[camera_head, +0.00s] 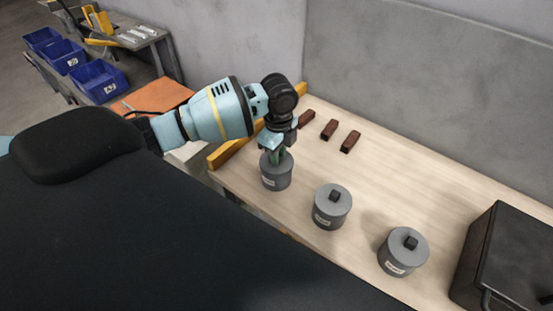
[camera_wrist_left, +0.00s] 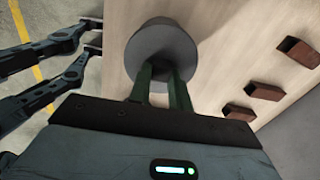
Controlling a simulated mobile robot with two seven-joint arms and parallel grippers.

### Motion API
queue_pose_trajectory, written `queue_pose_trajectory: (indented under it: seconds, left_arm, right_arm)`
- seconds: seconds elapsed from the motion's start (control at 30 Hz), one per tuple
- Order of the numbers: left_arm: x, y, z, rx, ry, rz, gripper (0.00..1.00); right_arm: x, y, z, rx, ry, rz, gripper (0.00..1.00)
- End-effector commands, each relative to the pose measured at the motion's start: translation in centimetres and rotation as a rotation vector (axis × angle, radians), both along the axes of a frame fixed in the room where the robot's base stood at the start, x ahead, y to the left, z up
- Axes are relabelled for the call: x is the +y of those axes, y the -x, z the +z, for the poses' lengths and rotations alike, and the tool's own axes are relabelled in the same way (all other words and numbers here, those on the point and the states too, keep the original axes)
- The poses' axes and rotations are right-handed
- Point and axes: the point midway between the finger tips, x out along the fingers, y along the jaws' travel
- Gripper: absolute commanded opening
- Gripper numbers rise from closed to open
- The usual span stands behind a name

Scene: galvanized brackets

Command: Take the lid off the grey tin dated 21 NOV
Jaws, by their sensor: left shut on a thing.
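Three grey tins with lids and dark knobs stand in a row on the bench: the left tin (camera_head: 276,182), the middle tin (camera_head: 332,207) and the right tin (camera_head: 403,253). Each has a small pale label, too small to read, so I cannot tell which says 21 NOV. My left gripper (camera_head: 276,153) points down over the left tin and is shut on its lid's knob, which the fingers hide. In the left wrist view the green fingers (camera_wrist_left: 163,75) meet the round grey lid (camera_wrist_left: 150,42). I see no clear gap between lid and tin.
Three red-brown blocks (camera_head: 329,130) lie behind the tins. A black box (camera_head: 507,258) stands at the right end. A wooden strip (camera_head: 232,149) edges the bench's left side. Dark jointed parts (camera_wrist_left: 62,75) show past the bench edge. Blue bins (camera_head: 97,80) stand far left.

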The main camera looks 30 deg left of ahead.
Motion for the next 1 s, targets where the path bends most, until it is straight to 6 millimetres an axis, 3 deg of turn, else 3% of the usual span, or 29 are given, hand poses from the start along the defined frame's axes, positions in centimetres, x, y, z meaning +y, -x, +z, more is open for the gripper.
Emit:
queue_pose_trajectory:
  seconds: [0.37, 0.67, 1.0]
  left_arm:
    - [0.0, 0.0, 0.4, -0.002, 0.001, 0.000, 0.00]
    - [0.0, -0.1, 3.6, -0.003, 0.001, 0.001, 0.00]
    - [-2.6, 7.1, 4.5, -0.003, 0.000, -0.005, 0.00]
  right_arm:
    - [0.0, -0.1, 0.1, -0.002, 0.000, 0.000, 0.36]
    - [0.0, 0.0, 0.1, -0.001, 0.000, 0.000, 0.36]
    - [-0.1, -1.2, 1.3, -0.035, 0.002, 0.000, 0.36]
